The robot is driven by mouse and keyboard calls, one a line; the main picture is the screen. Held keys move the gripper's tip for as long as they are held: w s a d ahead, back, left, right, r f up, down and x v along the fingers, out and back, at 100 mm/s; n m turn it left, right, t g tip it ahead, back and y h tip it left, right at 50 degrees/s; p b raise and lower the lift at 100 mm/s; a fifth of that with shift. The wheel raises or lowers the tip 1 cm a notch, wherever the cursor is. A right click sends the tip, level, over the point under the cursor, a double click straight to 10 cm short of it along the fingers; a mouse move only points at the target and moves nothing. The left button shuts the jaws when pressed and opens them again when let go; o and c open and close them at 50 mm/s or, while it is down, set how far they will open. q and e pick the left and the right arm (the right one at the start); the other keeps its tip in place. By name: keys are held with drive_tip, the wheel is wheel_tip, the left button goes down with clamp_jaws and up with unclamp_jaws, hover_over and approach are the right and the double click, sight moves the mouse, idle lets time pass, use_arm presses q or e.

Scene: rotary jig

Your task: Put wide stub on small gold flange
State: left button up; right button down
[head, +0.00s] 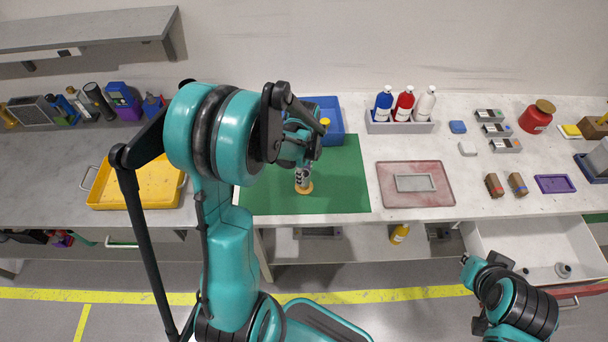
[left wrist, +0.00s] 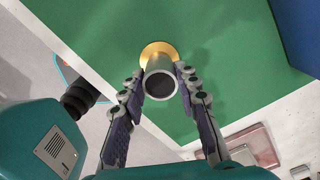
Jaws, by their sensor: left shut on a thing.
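The wide stub (left wrist: 147,84) is a short grey tube with an open, hollow end. My left gripper (left wrist: 162,80) is shut on it, one finger on each side. The small gold flange (left wrist: 150,47) is a round gold disc on the green mat, and it shows partly behind the stub in the left wrist view. In the head view the flange (head: 305,189) lies directly below the stub (head: 302,176) and my left gripper (head: 303,167). The stub looks upright, its lower end at the flange; I cannot tell whether it is fully seated.
The green mat (head: 345,180) is mostly clear. A blue bin (head: 333,115) stands behind the flange. A red-rimmed tray (head: 440,196) lies to the right, and a yellow tray (head: 130,190) to the left. A drawer (head: 510,245) is open at the lower right.

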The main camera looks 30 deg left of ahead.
use_arm(q)
drive_tip(key=shift+r, duration=0.1)
drive_tip(key=shift+f, duration=0.3)
drive_tip(key=o, duration=1.2)
drive_tip(key=shift+r, duration=0.1)
drive_tip(key=shift+c, duration=0.2)
drive_tip(key=shift+r, duration=0.1)
